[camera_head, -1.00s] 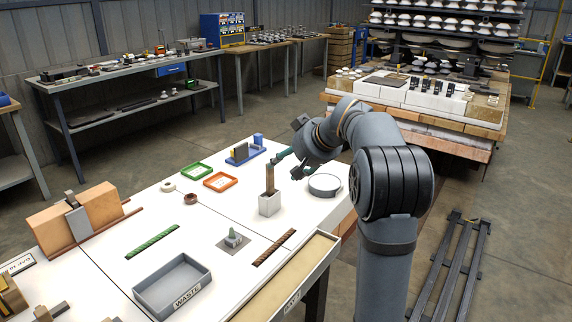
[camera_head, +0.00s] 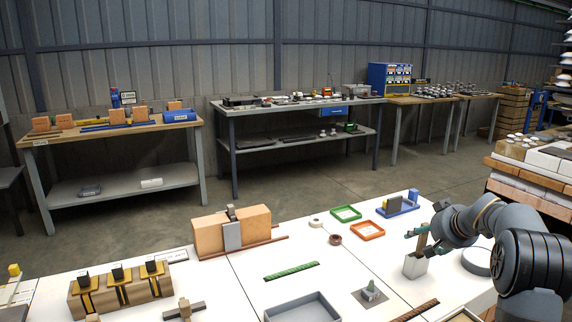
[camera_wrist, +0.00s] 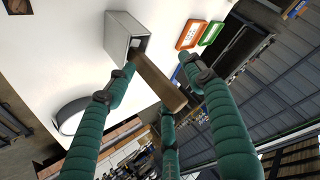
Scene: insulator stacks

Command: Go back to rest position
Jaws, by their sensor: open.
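My gripper (camera_head: 424,234) has green ribbed fingers and is at the right of the white table in the head view. In the wrist view my gripper (camera_wrist: 160,78) has its fingers spread apart. A brown wooden bar (camera_head: 422,238) stands in a small light grey square holder (camera_head: 415,266). In the wrist view the bar (camera_wrist: 158,82) lies between the spread fingers, with its lower end in the holder (camera_wrist: 122,40). I cannot tell whether any finger touches the bar.
A large ring (camera_head: 477,261) lies right of the holder. Green (camera_head: 346,213) and orange (camera_head: 367,230) trays and a blue stand (camera_head: 398,207) sit behind it. A grey bin (camera_head: 302,308) is at the front. Floor is open between this table and the back benches (camera_head: 290,108).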

